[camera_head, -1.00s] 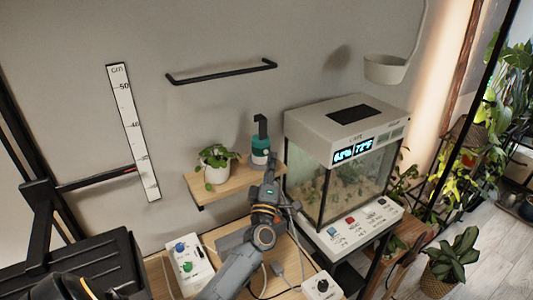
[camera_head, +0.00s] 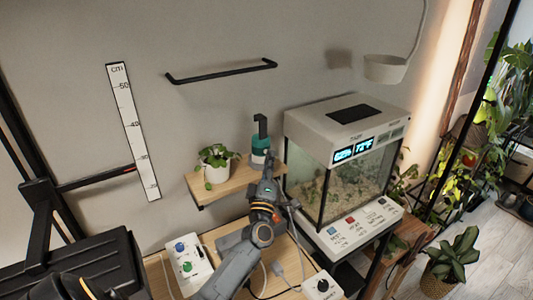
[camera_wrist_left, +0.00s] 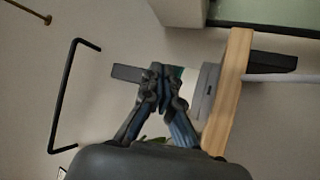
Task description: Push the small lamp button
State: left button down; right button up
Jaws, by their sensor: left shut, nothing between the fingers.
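A small teal and white device with a black upright arm (camera_head: 261,145), which may be the lamp, stands at the right end of a wall shelf. My left gripper (camera_head: 269,163) is shut and empty, in front of the device's lower part and the shelf's right end. In the left wrist view, my closed fingertips (camera_wrist_left: 158,72) overlap the teal part, with the black arm (camera_wrist_left: 128,73) to their left. I cannot tell if they touch it. No button on the device is clearly visible. My right gripper is not in view.
A potted plant (camera_head: 216,168) shares the wooden shelf (camera_head: 232,184). A glass terrarium (camera_head: 340,185) stands close to the right, with a button panel (camera_head: 350,228) below. A white box with blue and green knobs (camera_head: 188,265) sits lower left. A black rail (camera_head: 222,72) is above.

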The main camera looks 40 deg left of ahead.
pick_arm(q)
jog(key=shift+a, duration=0.15)
dwell(0.4)
jog(key=shift+s+d, duration=0.2)
jog(key=shift+d, duration=0.4)
jog(key=shift+p, duration=0.3)
jog(key=d, duration=0.1)
jog(key=s+d+p, duration=0.1)
jog(key=d, duration=0.1)
jog(key=s+d, duration=0.1)
jog(key=d, duration=0.1)
jog(key=shift+s+d+p, duration=0.15)
jog(key=shift+d+p, duration=0.1)
jog(key=shift+p, duration=0.05)
dwell(0.3)
